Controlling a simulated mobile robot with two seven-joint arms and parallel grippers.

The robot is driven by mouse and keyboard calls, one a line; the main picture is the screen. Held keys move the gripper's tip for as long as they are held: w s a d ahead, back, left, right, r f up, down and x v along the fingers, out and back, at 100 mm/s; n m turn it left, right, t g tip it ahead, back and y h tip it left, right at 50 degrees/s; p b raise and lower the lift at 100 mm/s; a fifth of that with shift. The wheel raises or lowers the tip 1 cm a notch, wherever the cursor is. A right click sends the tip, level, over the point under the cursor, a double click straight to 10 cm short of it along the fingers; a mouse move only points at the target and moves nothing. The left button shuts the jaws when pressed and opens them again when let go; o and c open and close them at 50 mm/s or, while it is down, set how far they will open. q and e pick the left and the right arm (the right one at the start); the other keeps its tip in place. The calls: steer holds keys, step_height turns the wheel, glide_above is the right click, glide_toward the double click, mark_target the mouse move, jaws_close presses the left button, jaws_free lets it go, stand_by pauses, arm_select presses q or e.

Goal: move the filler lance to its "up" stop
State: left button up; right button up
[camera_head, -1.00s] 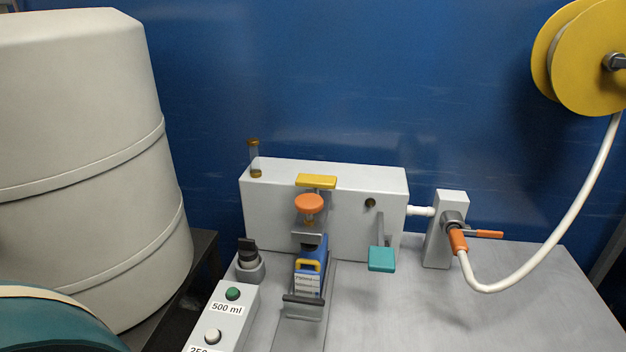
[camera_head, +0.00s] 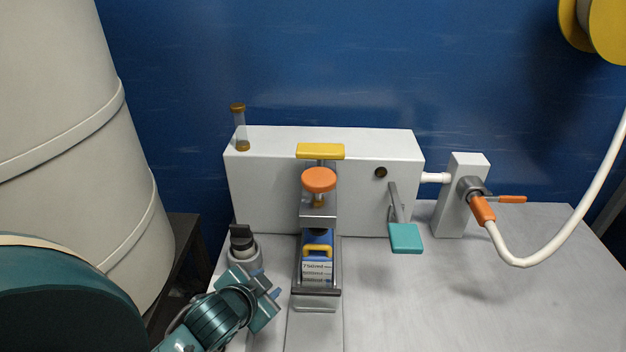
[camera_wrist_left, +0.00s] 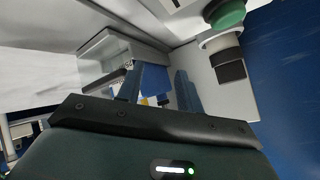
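The filler is a white box (camera_head: 270,185) with an upright metal slide at its front. A yellow bar (camera_head: 320,151) and an orange round knob (camera_head: 319,180) sit at the slide's upper part; I cannot tell which belongs to the lance. Below, a blue bottle (camera_head: 318,240) with a yellow handle and a "750ml" label stands in a metal holder; it also shows as blue in the left wrist view (camera_wrist_left: 155,80). My left gripper (camera_head: 268,282) is open and empty, left of and in front of the bottle, apart from it. My right gripper is out of view.
A grey fitting with a black top (camera_head: 241,238) stands just behind my left gripper. A teal paddle lever (camera_head: 405,238) hangs at right. An orange-handled valve (camera_head: 482,208) joins a white hose (camera_head: 570,240). A large beige tank (camera_head: 70,150) stands left. The bench's right side is clear.

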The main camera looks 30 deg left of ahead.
arm_select(q)
steer(key=w+a+r+m+t, duration=0.3)
steer(key=w+a+r+t, duration=0.1)
steer(key=w+r, duration=0.15)
steer(key=m+h, duration=1.4)
steer(key=m, duration=0.5)
glide_toward(313, 149)
steer(key=shift+g, duration=0.4)
steer(key=p+x, duration=0.2)
steer(key=x, duration=0.6)
steer(key=shift+w+d+p, duration=0.1)
steer(key=shift+w+p, duration=0.2)
steer(key=shift+w, duration=0.1)
steer(key=shift+w+d+f, duration=0.15)
steer(key=shift+w+d, duration=0.3)
steer(key=shift+w, duration=0.05)
steer(key=shift+c, duration=0.2)
jaws_close()
